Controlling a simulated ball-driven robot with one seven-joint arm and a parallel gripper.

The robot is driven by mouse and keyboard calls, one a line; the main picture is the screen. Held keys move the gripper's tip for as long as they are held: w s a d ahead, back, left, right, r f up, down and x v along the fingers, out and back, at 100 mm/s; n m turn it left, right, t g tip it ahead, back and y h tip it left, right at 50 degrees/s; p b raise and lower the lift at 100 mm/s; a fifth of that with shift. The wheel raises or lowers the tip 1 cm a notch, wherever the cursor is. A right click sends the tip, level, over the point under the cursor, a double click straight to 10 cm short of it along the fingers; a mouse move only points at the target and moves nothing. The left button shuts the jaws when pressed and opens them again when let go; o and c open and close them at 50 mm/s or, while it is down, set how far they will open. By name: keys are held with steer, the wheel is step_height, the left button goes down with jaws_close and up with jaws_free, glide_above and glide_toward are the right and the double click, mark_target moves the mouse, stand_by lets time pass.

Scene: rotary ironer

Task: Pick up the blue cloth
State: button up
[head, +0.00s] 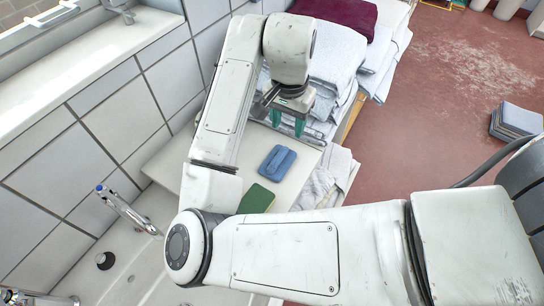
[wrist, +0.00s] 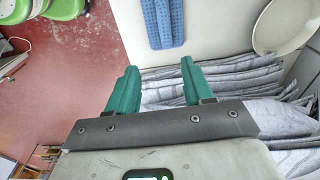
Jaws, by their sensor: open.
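The blue cloth (head: 277,161) is a small folded bundle lying flat on the white counter (head: 172,163). In the wrist view the blue cloth (wrist: 164,22) shows at the top, with a dotted texture, partly cut off by the picture edge. My gripper (head: 288,122) hangs above the far part of the counter, just beyond the cloth in the head view. Its two green fingers (wrist: 158,70) are apart with nothing held between them. The cloth lies ahead of the fingertips in the wrist view, apart from them.
Folded pale linens (head: 330,55) are stacked behind my gripper, a maroon cloth (head: 340,14) on top. A tap (head: 128,211) stands at the left.

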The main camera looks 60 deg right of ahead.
steer(key=a, duration=0.2)
glide_above(278, 156)
steer(key=shift+y, duration=0.4)
steer(key=f, duration=0.5)
steer(key=shift+s+f, duration=0.35)
steer(key=shift+w+f+p, duration=0.15)
steer(key=shift+f+p, duration=0.3)
steer(key=shift+f, duration=0.95)
steer(key=shift+w+f+p, duration=0.15)
steer(key=shift+f+p, duration=0.25)
steer(key=shift+f, duration=0.95)
jaws_close()
